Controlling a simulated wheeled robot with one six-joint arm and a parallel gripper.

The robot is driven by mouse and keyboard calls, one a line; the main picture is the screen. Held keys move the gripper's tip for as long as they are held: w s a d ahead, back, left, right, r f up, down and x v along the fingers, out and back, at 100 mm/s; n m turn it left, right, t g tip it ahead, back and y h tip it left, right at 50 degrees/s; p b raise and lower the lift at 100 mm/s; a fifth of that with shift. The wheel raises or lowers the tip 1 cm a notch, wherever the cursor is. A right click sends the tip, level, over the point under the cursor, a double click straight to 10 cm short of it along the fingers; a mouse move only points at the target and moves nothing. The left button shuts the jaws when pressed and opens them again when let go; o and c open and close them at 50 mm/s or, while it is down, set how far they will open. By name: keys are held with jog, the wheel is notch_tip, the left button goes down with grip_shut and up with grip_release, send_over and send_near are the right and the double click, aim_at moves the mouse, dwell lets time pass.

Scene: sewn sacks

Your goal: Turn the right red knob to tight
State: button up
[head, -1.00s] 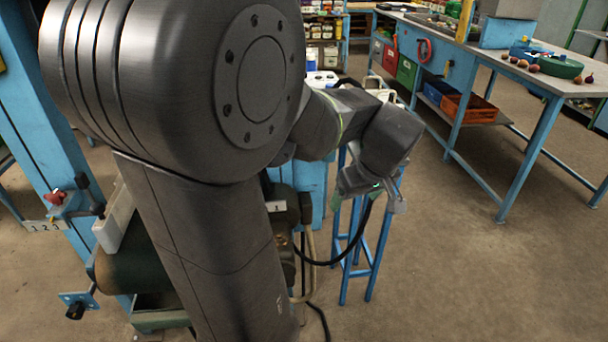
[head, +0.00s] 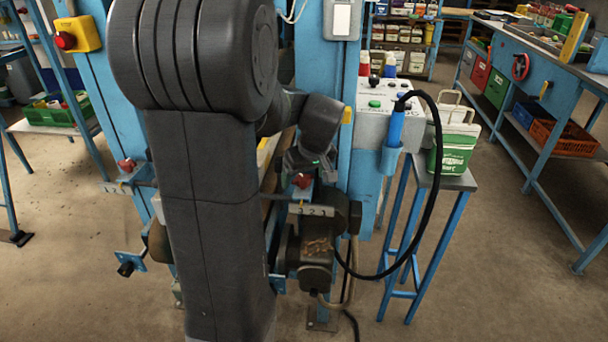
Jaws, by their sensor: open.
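The right red knob (head: 302,181) sits on a bracket on the right blue post, above a pale plate (head: 311,210) marked 3 2 1. My gripper (head: 303,173) is right at this knob, just above it, with its jaws open. The fingertips are small and dark, and I cannot tell whether they touch the knob or sit around it. The knob's pointer setting is not readable. The left red knob (head: 127,165) sits on a similar bracket on the left post, partly beside my arm.
A grey control box (head: 376,125) with a blue handset (head: 396,122) and hanging black cable is right of the knob. A workbench (head: 545,75) is at the right. Floor is free between.

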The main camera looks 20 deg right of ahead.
jog(key=c, duration=1)
jog(key=shift+m, duration=0.3)
jog(key=m+h, duration=0.1)
jog(key=m, duration=0.1)
jog(key=shift+a+m+p, duration=0.15)
jog(key=shift+m+p, duration=0.15)
jog(key=shift+m+g+h, duration=0.3)
jog(key=shift+m+h, duration=0.6)
jog(key=shift+m, duration=1)
jog(key=o, duration=1)
